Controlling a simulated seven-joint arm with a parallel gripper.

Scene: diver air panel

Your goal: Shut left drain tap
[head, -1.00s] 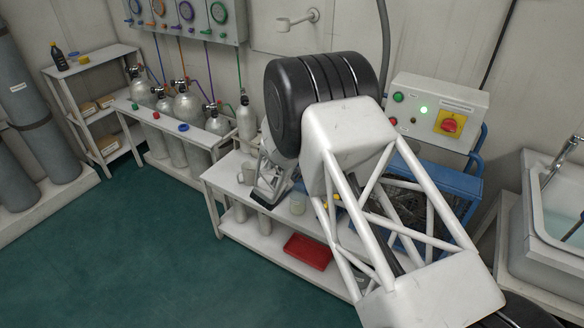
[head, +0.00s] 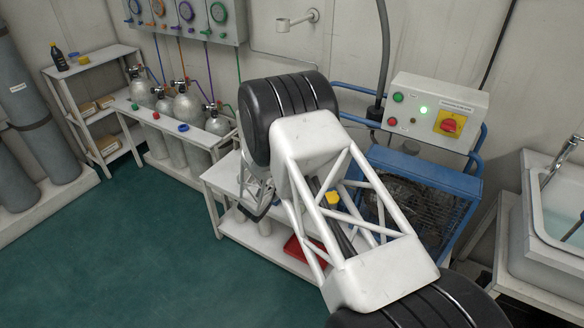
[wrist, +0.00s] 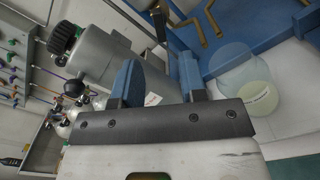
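My gripper (wrist: 160,70) has its two blue fingers apart, with nothing between them. Beyond them in the wrist view lies a grey metal cylinder (wrist: 98,55) with a black ribbed knob at one end. Brass pipes (wrist: 190,32) run just past the fingertips, beside the blue compressor frame (wrist: 222,40). A dark lever-like piece (wrist: 159,26) shows near them; I cannot tell for sure whether it is the left drain tap. The fingers do not visibly touch the pipes. In the head view my arm hides the fingertips and the taps.
A clear jar with a pale label (wrist: 258,95) stands right of the fingers. The blue compressor frame (head: 425,172) and control box (head: 436,110) stand right of my arm. Cylinders (head: 187,110) stand left. A red tray (head: 294,248) lies on the lower shelf.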

